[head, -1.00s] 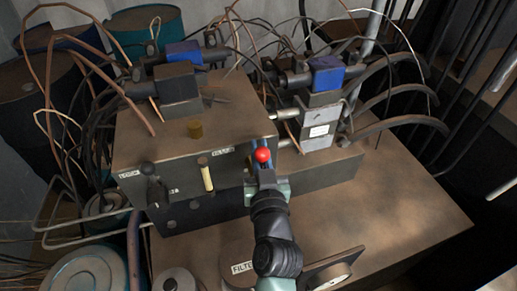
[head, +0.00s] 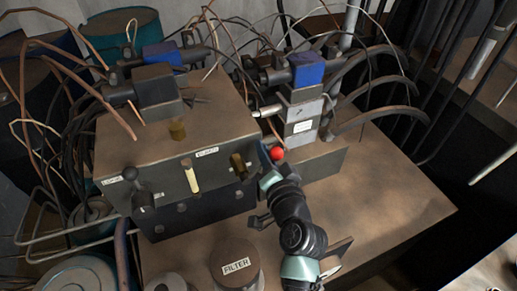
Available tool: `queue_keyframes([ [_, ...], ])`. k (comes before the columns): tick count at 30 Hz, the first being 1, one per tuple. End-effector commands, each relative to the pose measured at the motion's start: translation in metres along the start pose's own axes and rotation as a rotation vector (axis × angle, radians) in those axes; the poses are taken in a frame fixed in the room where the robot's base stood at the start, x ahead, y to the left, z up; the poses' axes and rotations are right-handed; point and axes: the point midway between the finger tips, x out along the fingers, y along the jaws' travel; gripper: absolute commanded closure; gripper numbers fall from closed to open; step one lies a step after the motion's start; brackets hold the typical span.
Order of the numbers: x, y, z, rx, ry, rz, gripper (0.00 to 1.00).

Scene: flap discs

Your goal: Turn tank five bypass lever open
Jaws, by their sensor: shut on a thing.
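A lever with a red ball knob (head: 277,154) and a dark blue part beside it stands at the right front corner of the brown valve box (head: 220,135). My gripper (head: 267,172) is at this lever from the front and is shut on it, close below the red knob. The jaws partly hide the lever's shaft, so the exact contact is unclear. A brass-coloured fitting (head: 240,166) shows on the box front just left of the gripper. The label above it is too small to read with certainty.
A cream handle (head: 191,176) and a black-knobbed lever (head: 137,186) are on the same box front, to the left. A cylinder labelled FILTER (head: 236,266) stands in front. Blue-capped valves, cables and hoses crowd the back. The brown bench top (head: 395,195) is clear on the right.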

Motion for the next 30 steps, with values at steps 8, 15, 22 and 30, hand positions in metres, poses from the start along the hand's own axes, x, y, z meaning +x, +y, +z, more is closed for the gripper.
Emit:
queue_keyframes([
  [8, 0.004, 0.018, 0.002, 0.257, -0.045, 0.0, 1.0],
  [15, 0.006, 0.03, 0.008, 0.454, -0.085, 0.0, 1.0],
  [22, 0.007, 0.036, 0.013, 0.588, -0.112, -0.001, 1.0],
  [30, 0.008, 0.041, 0.016, 0.667, -0.127, -0.001, 1.0],
])
